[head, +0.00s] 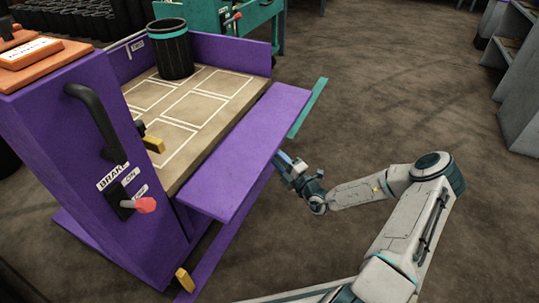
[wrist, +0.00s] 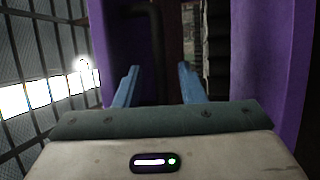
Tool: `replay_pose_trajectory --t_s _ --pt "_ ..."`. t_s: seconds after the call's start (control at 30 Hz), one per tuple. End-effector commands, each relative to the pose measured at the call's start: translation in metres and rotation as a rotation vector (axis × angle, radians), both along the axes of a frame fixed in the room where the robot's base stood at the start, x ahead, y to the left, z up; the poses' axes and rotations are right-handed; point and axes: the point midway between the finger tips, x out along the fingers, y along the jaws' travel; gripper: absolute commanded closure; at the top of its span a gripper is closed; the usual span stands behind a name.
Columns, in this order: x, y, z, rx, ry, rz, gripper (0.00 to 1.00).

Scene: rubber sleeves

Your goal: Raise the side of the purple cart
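The purple cart (head: 135,190) stands at the left in the head view. Its long purple side (head: 245,150) is folded down and outward, sloping away from the tan deck (head: 215,90). My gripper (head: 284,160) is at the outer long edge of this side, near its middle, with the fingers pointing toward the cart. In the wrist view the two blue fingers (wrist: 158,82) are apart, with nothing seen held between them. Purple surfaces show beyond the fingers and at the right (wrist: 292,60). I cannot tell whether the fingers touch the side.
A dark bin with a teal band (head: 171,48) stands on the deck's far end. The cart's near end has a black handle (head: 97,120) and a red-knobbed brake lever (head: 143,205). A teal cart (head: 225,15) is behind. Open brown floor (head: 390,80) lies to the right.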

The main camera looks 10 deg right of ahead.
Motion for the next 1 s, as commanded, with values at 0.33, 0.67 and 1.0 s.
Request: replay_pose_trajectory --t_s 0.33,0.67,1.0 --pt "0.035 0.021 0.008 -0.001 -0.001 0.001 0.64" --pt "0.037 0.023 0.01 -0.001 -0.001 0.001 0.67" --pt "0.037 0.022 0.011 -0.002 0.0 0.0 1.0"
